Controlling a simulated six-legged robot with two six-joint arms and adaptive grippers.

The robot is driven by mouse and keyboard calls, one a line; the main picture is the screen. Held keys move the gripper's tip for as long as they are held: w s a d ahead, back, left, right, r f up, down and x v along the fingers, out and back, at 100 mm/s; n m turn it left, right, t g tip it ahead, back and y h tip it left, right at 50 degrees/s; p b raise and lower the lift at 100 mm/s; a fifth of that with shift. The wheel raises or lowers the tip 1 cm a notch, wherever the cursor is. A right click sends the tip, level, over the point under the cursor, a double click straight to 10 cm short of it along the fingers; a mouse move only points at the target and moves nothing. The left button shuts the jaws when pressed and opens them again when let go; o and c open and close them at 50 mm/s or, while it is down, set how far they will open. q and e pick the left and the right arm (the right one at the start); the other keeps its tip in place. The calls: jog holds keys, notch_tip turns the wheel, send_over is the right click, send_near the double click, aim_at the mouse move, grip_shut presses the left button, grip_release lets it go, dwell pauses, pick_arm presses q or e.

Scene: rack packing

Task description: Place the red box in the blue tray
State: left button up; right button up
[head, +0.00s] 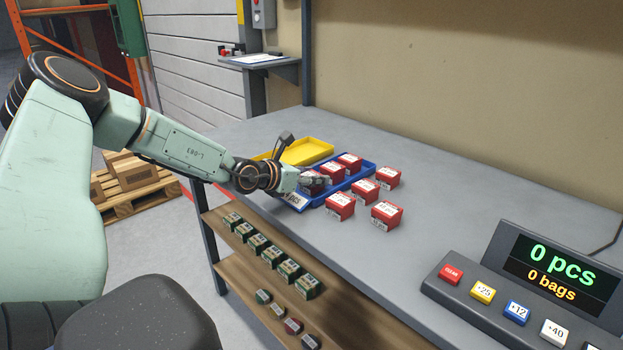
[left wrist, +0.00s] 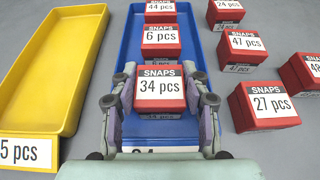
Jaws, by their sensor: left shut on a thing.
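In the left wrist view, my left gripper (left wrist: 160,100) is shut on a red box (left wrist: 160,88) labelled SNAPS 34 pcs. It holds this box over or in the near part of the blue tray (left wrist: 204,62); I cannot tell whether the box touches the tray floor. Two more red boxes, 6 pcs (left wrist: 161,38) and 44 pcs (left wrist: 160,11), stand farther back in the blue tray. In the head view my left gripper (head: 312,183) is at the tray's near left end and partly hides the held box. My right gripper is not in view.
Several red boxes (head: 387,214) stand on the grey table (head: 450,215) right of the tray. An empty yellow tray (left wrist: 50,65) lies left of it. Green boxes (head: 289,271) line a wooden shelf below the front edge. A counter display (head: 548,265) stands at right.

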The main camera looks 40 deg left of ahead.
pick_arm(q)
jog(key=shift+d, duration=0.15)
jog(key=o, duration=1.2)
jog(key=shift+f, duration=0.2)
jog(key=shift+r, duration=0.1)
